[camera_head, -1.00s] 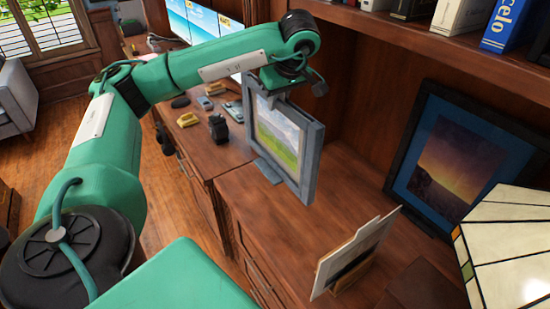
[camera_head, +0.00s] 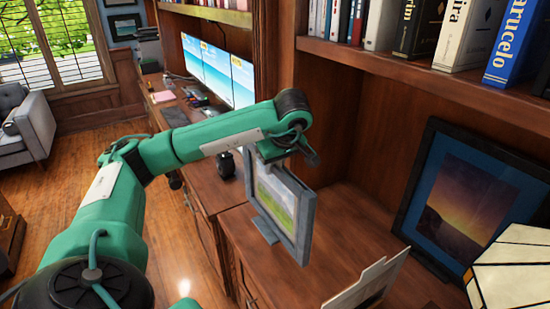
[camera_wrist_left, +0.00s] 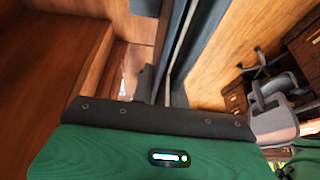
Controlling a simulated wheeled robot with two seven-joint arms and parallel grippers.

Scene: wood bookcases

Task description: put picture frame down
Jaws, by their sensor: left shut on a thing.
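A grey picture frame (camera_head: 275,197) with a green landscape picture stands upright in my left gripper, over the wooden cabinet top (camera_head: 345,222). My left gripper (camera_head: 268,158) is shut on its top edge. The frame's grey stand foot (camera_head: 265,230) sticks out at its lower left. I cannot tell whether the frame's bottom touches the wood. In the left wrist view the frame (camera_wrist_left: 182,45) shows edge-on as a dark grey strip. The fingertips are hard to make out there. My right gripper is not in view.
A dark-framed sunset picture (camera_head: 463,205) leans at the back right. A white card-like object (camera_head: 368,285) and a paneled lampshade (camera_head: 515,270) stand in front of it. Books (camera_head: 468,35) fill the shelf above. Monitors (camera_head: 218,68) stand beyond. Bare wood lies right of the held frame.

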